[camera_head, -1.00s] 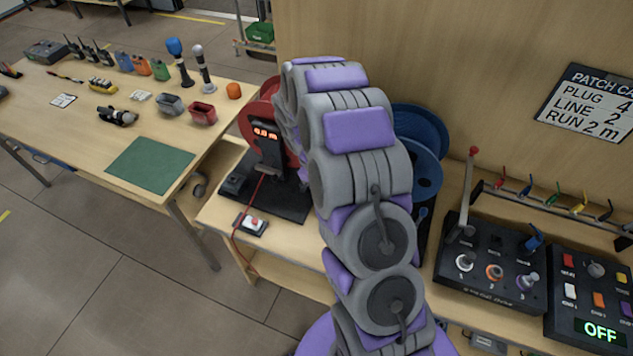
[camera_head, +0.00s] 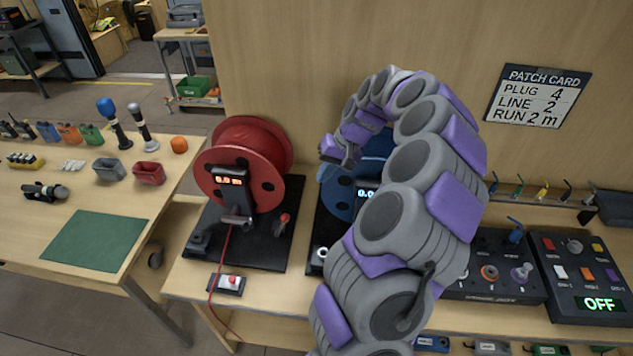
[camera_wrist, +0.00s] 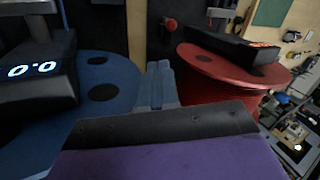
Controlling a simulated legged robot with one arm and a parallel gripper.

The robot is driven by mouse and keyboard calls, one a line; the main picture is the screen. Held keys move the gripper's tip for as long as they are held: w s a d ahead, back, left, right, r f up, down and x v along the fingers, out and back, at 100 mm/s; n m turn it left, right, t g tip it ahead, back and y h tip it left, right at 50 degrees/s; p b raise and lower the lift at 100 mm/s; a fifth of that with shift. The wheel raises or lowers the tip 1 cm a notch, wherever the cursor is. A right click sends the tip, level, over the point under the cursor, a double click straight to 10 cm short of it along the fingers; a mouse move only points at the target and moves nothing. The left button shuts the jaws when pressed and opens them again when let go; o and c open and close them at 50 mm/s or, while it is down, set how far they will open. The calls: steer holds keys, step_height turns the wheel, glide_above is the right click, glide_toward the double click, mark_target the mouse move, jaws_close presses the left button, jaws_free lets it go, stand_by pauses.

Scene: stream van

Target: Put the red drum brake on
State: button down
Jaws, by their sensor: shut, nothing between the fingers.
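The red drum (camera_head: 247,135) stands upright on a black base on the bench, with a small display on its front, and red cable runs down from it. A small red-knobbed lever (camera_head: 284,218) sits on the base at the drum's right; I take it for the brake. In the wrist view a red knob (camera_wrist: 169,23) shows near the top, beside the red drum (camera_wrist: 222,90). My gripper (camera_wrist: 158,82) is shut and empty, pointing between the two drums. In the head view its end (camera_head: 332,150) is right of the red drum, above the lever and apart from it.
A blue drum (camera_head: 337,193) stands right of the red one, partly hidden by my arm; its display reads 0.0. Control boxes (camera_head: 572,270) stand at the right. A wooden panel rises behind.

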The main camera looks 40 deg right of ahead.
steer(key=b+x, duration=0.3)
steer(key=x, duration=1.4)
steer(key=shift+a+f, duration=0.25)
steer(key=shift+f, duration=0.05)
steer(key=shift+w+r, duration=0.1)
steer(key=w+a+r+g+h+p, duration=0.1)
steer(key=p, duration=0.2)
steer(key=w+a+g+h+p, duration=0.1)
steer(key=p, duration=0.2)
steer(key=shift+w+a+r, duration=0.35)
steer(key=shift+w+r, duration=0.05)
steer(key=shift+w+a, duration=0.3)
steer(key=shift+w, duration=0.15)
steer(key=shift+r+p, duration=0.15)
steer(key=shift+p, duration=0.15)
